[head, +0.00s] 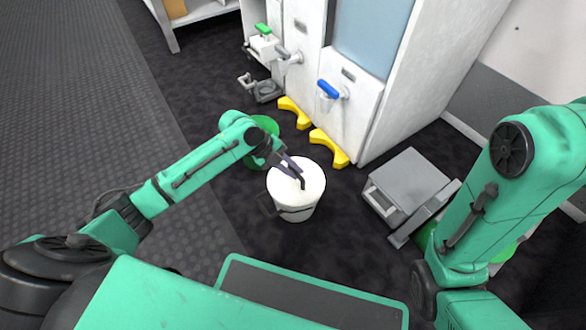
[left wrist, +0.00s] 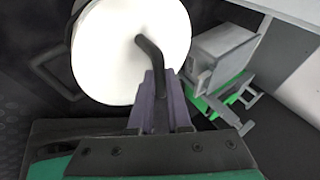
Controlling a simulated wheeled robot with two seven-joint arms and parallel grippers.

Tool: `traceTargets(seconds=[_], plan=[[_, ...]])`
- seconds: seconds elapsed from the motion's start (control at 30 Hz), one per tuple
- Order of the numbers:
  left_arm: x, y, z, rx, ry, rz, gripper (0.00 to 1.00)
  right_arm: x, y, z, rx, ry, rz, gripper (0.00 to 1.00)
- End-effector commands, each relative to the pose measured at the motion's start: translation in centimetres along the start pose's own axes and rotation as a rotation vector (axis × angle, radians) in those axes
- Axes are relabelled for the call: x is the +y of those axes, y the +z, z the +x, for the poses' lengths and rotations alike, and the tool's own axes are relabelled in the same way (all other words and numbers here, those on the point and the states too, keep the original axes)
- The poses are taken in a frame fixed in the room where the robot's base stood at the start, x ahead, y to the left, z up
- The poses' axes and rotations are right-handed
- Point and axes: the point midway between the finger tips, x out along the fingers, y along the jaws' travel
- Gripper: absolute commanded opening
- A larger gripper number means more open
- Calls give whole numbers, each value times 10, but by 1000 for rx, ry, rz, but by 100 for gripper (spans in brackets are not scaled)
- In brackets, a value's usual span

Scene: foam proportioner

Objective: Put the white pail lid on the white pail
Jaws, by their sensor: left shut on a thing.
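The white pail (head: 297,212) stands upright on the dark floor, with a black handle at its side. The round white lid (head: 310,171) is over the pail's mouth and roughly lined up with it; I cannot tell whether it is fully seated. My left gripper (head: 299,178) is shut on the lid's bent black handle (head: 302,184). The left wrist view shows the purple-grey fingers (left wrist: 155,88) around the lower end of that handle (left wrist: 150,50), with the lid (left wrist: 120,55) beyond and covering most of the pail. My right gripper is not in view.
A green pail (head: 262,130) stands behind my left wrist. White cabinets (head: 385,60) with a blue-handled tap (head: 329,88) and yellow floor brackets (head: 329,147) stand behind. A grey box (head: 411,178) is at right. Floor left of the pail is clear.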

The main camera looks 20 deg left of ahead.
Motion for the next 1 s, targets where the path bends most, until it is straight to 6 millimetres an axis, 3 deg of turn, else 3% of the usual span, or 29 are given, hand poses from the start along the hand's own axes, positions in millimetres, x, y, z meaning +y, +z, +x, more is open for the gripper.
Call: traceTargets(seconds=[0.93,0.97,1.0], plan=[[5,3,9,0,-1,-1,0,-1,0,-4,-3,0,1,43],[5,3,9,0,-1,-1,20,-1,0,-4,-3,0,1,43],[5,3,8,0,-1,0,28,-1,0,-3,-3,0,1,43]])
